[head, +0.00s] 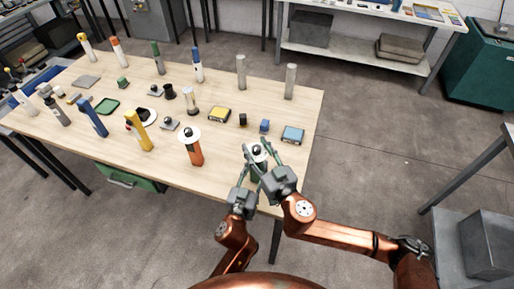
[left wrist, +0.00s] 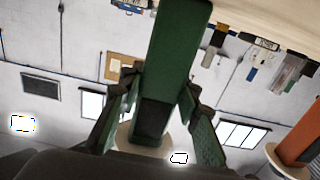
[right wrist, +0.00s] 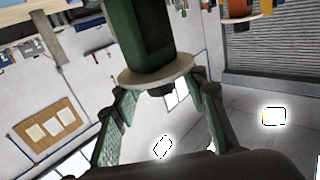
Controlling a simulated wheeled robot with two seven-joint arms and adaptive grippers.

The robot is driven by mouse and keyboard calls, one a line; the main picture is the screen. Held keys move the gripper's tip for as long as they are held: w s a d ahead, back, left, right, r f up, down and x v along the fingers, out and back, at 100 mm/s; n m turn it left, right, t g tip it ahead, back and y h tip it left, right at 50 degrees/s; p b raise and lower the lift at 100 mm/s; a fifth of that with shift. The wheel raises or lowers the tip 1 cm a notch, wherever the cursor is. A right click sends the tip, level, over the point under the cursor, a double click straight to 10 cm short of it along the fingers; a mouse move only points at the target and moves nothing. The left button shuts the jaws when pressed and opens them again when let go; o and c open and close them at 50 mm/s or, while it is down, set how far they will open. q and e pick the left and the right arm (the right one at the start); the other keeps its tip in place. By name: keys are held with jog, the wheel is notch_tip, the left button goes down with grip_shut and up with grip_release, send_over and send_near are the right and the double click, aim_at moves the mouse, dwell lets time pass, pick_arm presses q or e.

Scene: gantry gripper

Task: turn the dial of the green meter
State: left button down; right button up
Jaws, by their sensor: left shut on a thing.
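The green meter (head: 258,171) stands near the front right part of the table, partly hidden by my grippers. It has a pale round disc with a dark knob, its dial (head: 257,151), at its top. My left gripper (left wrist: 162,95) is shut on the green body, which also fills the middle of the right wrist view (right wrist: 145,35). My right gripper (right wrist: 165,92) is open. In the right wrist view its fingers are apart on both sides of the dark knob (right wrist: 160,89), with visible gaps.
An orange meter (head: 195,153) with a white disc stands left of the green one. A yellow device (head: 140,134) and a blue one (head: 92,120) stand farther left. A blue-topped box (head: 292,134) and small blocks lie behind. The table's right edge is close.

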grip_shut()
dwell(0.5)
